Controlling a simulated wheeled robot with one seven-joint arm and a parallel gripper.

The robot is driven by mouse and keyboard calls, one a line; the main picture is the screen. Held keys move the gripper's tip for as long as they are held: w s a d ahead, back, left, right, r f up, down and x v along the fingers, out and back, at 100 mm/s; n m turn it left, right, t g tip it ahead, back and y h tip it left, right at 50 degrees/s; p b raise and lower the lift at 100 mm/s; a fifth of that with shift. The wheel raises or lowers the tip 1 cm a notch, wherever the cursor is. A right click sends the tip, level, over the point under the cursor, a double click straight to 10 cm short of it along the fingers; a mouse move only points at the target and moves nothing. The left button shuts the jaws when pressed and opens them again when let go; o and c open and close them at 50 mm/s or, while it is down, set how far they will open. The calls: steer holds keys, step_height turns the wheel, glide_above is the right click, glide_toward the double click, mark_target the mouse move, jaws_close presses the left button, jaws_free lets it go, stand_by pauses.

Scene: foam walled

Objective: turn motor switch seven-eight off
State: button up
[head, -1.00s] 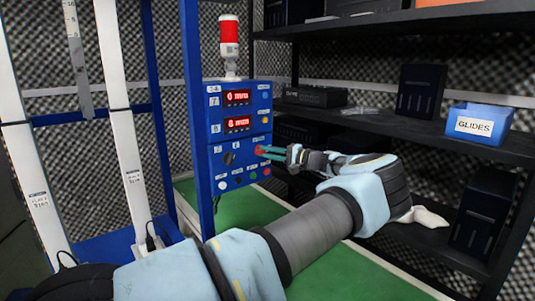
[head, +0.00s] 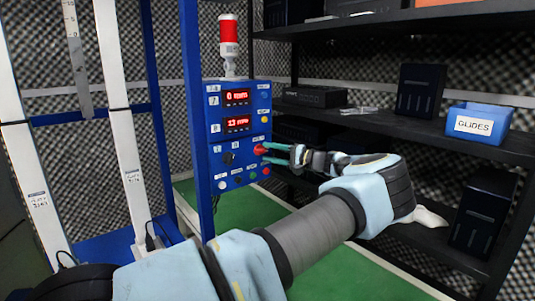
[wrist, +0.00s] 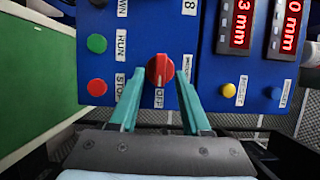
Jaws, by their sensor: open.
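The red rotary switch (head: 260,150) is on the right side of the blue control panel (head: 222,143). In the wrist view, the red knob (wrist: 160,71) has its ridge running up and down the picture, in line with the label OFF below it. Which end is the pointer is unclear. My gripper (head: 272,154) is open, reaching the panel from the right. In the wrist view, the teal fingers of my gripper (wrist: 159,76) stand apart on either side of the knob, with small gaps visible. The full panel labels are hard to read.
Red (wrist: 97,87) and green (wrist: 96,43) buttons sit left of the knob in the wrist view. Yellow (wrist: 228,90) and blue (wrist: 276,93) buttons are to its right. A dark shelf (head: 420,125) with a blue GLIDES bin (head: 480,136) stands right of the panel.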

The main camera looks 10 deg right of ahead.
steer(key=b+v, duration=0.1)
steer(key=v, duration=0.8)
steer(key=shift+s+d, duration=0.2)
